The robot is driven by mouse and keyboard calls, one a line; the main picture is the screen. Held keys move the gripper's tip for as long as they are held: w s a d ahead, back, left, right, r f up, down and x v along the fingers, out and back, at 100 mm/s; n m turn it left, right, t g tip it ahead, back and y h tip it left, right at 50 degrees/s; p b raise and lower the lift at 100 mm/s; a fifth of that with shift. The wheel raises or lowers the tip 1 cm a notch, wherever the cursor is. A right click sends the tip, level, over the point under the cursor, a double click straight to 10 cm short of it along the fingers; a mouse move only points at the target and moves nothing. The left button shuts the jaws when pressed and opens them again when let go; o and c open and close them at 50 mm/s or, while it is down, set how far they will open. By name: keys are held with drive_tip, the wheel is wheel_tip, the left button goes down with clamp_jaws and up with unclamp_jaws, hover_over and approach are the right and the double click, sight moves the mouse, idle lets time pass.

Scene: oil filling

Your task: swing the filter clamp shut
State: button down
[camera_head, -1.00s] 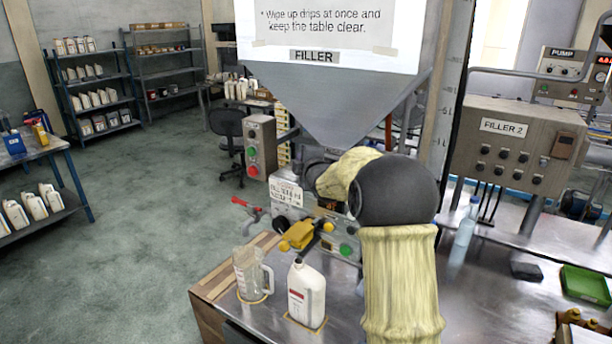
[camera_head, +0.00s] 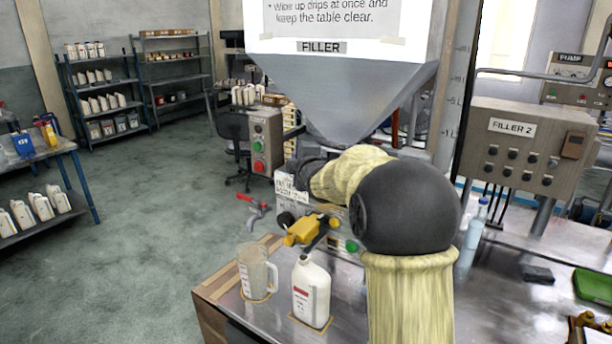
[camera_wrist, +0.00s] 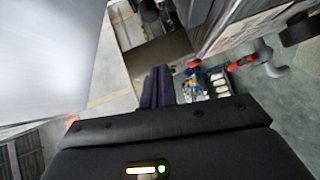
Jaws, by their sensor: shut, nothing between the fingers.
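A yellow handle (camera_head: 302,231) on a dark arm sticks out from the front of the filler below the hopper (camera_head: 345,90). It may be the filter clamp, but I cannot tell for sure. My arm reaches left across the filler front, and its dark wrist end (camera_head: 305,170) is above and behind the yellow handle, under the hopper. The fingertips cannot be made out in the head view. In the wrist view my gripper (camera_wrist: 158,88) shows its dark fingers together with nothing between them. No clamp can be picked out in the wrist view.
A red-handled tap (camera_head: 252,204) juts left from the filler; its red part also shows in the wrist view (camera_wrist: 240,62). A clear jug (camera_head: 256,272) and a white bottle (camera_head: 311,290) stand on the steel table. A button box (camera_head: 262,142) stands left of the hopper.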

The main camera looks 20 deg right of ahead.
drive_tip(key=s+r+b, duration=0.1)
drive_tip(key=s+b, duration=0.1)
drive_tip(key=s, duration=0.5)
drive_tip(key=shift+s, duration=0.4)
drive_tip(key=shift+d, duration=0.15)
drive_tip(key=s+a+f+m+g+h+p, duration=0.1)
drive_tip(key=s+f+m+g, duration=0.4)
drive_tip(key=f, duration=0.3)
drive_tip(key=s+a+f+m+g+p, duration=0.15)
drive_tip(key=s+f+m, duration=0.25)
drive_tip(key=s+f, duration=0.4)
drive_tip(key=s+a+f+m+g, duration=0.1)
drive_tip(key=s+f+m+g, duration=0.2)
drive_tip(key=s, duration=0.5)
drive_tip(key=s+a+f+m+g, duration=0.1)
drive_tip(key=s+f+m+g, duration=0.3)
drive_tip(key=s+f, duration=0.3)
drive_tip(key=shift+s+m, duration=0.4)
drive_tip(key=shift+s, duration=0.5)
drive_tip(key=shift+f+g, duration=0.1)
drive_tip(key=shift+g, duration=0.15)
